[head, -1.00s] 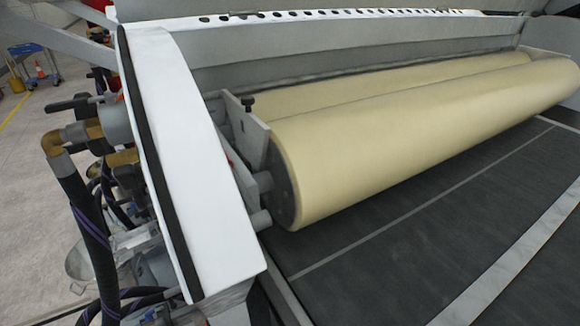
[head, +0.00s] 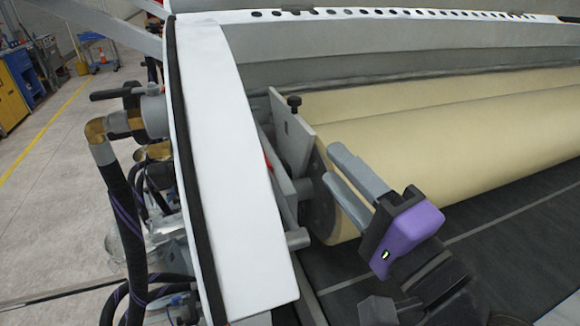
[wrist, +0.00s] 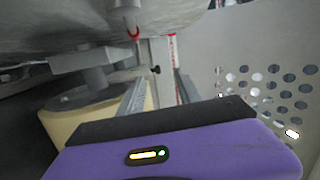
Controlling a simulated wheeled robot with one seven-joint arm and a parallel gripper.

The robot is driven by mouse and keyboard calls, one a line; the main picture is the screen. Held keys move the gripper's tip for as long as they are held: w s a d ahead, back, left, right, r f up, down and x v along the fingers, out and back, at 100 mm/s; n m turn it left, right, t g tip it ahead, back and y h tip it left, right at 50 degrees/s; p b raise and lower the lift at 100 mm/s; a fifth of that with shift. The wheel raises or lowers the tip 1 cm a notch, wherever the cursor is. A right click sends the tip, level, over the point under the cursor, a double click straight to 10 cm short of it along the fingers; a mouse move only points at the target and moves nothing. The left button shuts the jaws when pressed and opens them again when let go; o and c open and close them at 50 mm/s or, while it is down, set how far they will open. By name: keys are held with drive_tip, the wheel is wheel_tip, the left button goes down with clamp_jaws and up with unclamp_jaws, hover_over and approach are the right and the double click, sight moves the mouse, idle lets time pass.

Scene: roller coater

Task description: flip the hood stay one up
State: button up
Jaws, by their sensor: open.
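My gripper (head: 336,167) is in the lower middle of the head view, with a purple body and two grey fingers. It is open and empty, over the near left end of the cream roller (head: 450,135). Its fingers point up and left toward the grey end bracket (head: 292,132) with a black knob (head: 294,101). In the wrist view my gripper (wrist: 161,82) shows its fingers apart, with a small black knob (wrist: 155,70) in the background between them. A red hook-like part (wrist: 132,31) is above. I cannot tell for sure which part is the hood stay.
A white side panel (head: 228,150) stands left of the roller. Hoses and valves (head: 130,140) are outside it. A perforated grey plate (wrist: 265,85) is at right in the wrist view. The raised grey hood (head: 400,45) spans the back. A dark conveyor bed (head: 510,205) lies below.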

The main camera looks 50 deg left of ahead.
drive_tip(key=shift+s+a+f+m+g+h+p, duration=0.15)
drive_tip(key=shift+s+a+f+g+p, duration=0.2)
drive_tip(key=shift+s+a+g, duration=0.75)
drive_tip(key=shift+s+a+f+m+g+h+p, duration=0.1)
drive_tip(key=shift+s+a+f+g+h+p, duration=0.3)
drive_tip(key=shift+a, duration=1.35)
drive_tip(key=shift+s+a+f+m+g+y+p, duration=0.15)
drive_tip(key=shift+s+a+f+g, duration=0.35)
drive_tip(key=shift+s+a, duration=0.75)
drive_tip(key=shift+w+a, duration=0.2)
clamp_jaws()
